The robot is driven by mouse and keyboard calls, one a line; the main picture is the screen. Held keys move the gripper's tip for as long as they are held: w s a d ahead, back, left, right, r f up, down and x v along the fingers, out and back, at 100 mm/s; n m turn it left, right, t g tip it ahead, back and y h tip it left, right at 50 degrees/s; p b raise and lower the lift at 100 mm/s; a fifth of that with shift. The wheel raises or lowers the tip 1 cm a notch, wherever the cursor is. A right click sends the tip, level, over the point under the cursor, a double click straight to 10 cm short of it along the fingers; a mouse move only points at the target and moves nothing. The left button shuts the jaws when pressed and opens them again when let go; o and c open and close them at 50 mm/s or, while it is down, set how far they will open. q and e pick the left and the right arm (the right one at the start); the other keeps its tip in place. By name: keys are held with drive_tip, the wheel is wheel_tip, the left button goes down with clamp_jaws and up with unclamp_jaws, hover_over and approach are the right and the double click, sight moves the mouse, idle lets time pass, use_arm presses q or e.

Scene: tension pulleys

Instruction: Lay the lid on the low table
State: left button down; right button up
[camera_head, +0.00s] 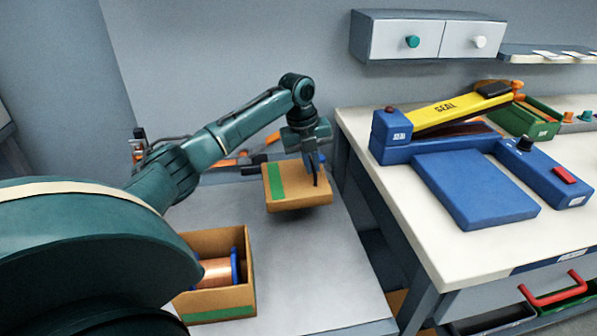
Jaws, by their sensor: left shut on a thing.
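The lid (288,186) is a shallow brown cardboard piece with a green stripe. My left gripper (316,172) is shut on the lid at its right part. The lid is over the far part of the low grey table (290,260), with a dark shadow below its front edge; whether it touches the tabletop is hard to tell. An open brown box (222,298) with a green stripe stands on the near left of the same table. A copper spool (217,272) with a blue flange sits in it. My right gripper is not in view.
To the right stands a higher white-topped table (460,255) with a blue sealing machine (470,185) and its yellow arm (460,108). A green bin (530,120) is behind it. Orange and dark items lie behind the lid. The low table's front middle is clear.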

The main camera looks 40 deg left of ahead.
sight(311, 177)
use_arm(q)
wheel_tip(311, 177, down, 6)
drive_tip(key=shift+b, duration=0.3)
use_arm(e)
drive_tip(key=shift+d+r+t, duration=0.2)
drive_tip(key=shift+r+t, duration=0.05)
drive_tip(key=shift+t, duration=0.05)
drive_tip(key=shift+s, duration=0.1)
use_arm(q)
drive_tip(key=c, duration=1.5)
unclamp_jaws()
drive_tip(key=shift+c, duration=0.2)
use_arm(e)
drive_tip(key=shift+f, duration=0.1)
use_arm(q)
drive_tip(key=shift+r, duration=0.25)
drive_tip(key=r, duration=0.3)
drive_tip(key=s+a+r+p, duration=0.1)
drive_tip(key=r, duration=0.6)
drive_tip(key=shift+s+a+r, duration=0.15)
drive_tip(key=shift+s, duration=0.05)
drive_tip(key=shift+s+r, duration=0.15)
drive_tip(key=shift+r, duration=0.4)
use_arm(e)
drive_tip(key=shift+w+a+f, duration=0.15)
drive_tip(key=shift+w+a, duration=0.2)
